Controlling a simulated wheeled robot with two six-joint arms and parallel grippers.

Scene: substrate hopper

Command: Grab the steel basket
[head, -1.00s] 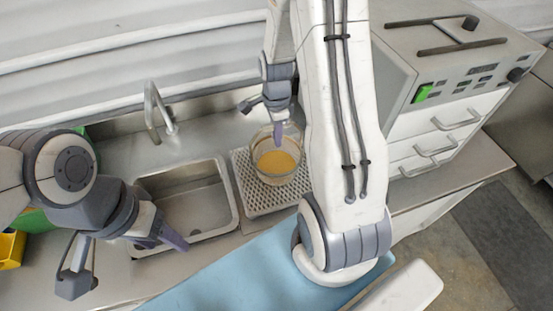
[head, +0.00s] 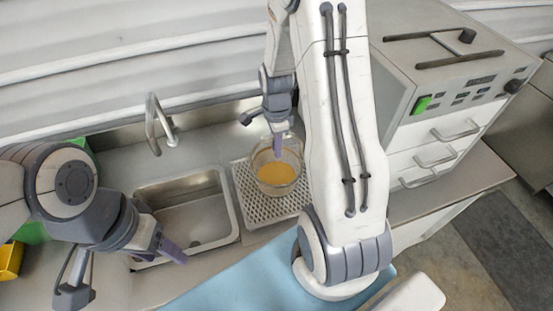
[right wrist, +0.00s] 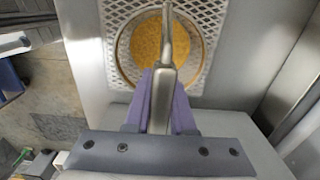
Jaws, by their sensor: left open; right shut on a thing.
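The steel basket (head: 297,164) is round, with orange-yellow contents, and is over the perforated tray right of the sink. I cannot tell whether it touches the tray. My right gripper (head: 278,148) is at the basket from above. In the right wrist view, the purple fingers of my right gripper (right wrist: 163,92) are shut on the basket's metal handle (right wrist: 167,42), with the round rim and orange contents beyond. My left gripper (head: 172,250) is open and empty over the front edge of the sink, apart from the basket.
The perforated tray (head: 255,207) lies between the sink (head: 190,215) and a white drawer unit (head: 435,130). A faucet (head: 155,125) stands behind the sink. A yellow bin (head: 10,260) is at far left. A blue surface (head: 235,275) lies in front.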

